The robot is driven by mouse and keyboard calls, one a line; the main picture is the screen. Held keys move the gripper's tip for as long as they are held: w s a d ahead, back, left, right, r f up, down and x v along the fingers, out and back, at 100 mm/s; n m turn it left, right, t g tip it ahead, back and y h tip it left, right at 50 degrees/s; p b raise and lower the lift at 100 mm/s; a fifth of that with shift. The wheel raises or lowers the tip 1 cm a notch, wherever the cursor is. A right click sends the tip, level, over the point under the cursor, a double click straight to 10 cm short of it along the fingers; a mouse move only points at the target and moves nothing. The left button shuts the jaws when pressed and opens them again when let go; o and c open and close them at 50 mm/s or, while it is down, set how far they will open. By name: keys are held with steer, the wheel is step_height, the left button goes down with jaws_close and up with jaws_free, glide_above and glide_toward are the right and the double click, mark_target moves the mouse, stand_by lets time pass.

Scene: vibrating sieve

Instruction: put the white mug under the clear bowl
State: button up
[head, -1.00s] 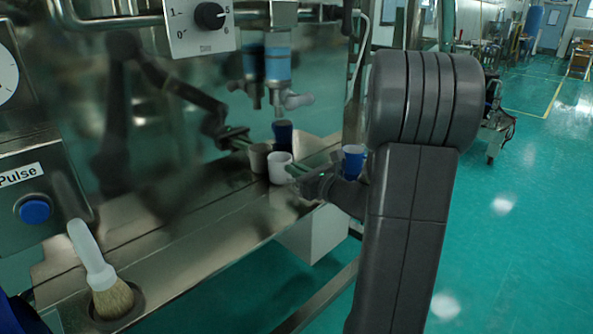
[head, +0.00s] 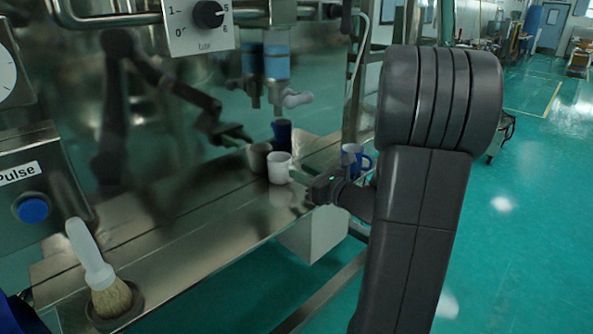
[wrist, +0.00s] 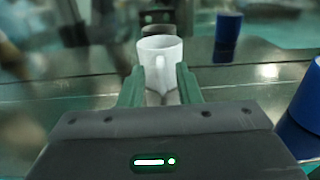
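The white mug (head: 279,168) stands upright on the steel ledge, close to the machine's shiny panel. In the wrist view the white mug (wrist: 160,60) is straight ahead, its handle facing me. My gripper (head: 297,177) is at the mug's right side in the head view. Its two green fingers are apart in the wrist view, with the handle between them and no clear grip on the mug. A clear vessel with blue contents (head: 277,64) hangs above the mug, with a pale tap below it; I cannot tell surely that it is the clear bowl.
A dark blue cup (head: 282,134) stands behind the mug. A blue mug (head: 352,158) is at right, by my wrist. A brush (head: 103,280) sits in a round holder at the ledge's near end. The ledge between brush and mug is clear.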

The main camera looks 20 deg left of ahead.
steer(key=v, duration=0.9)
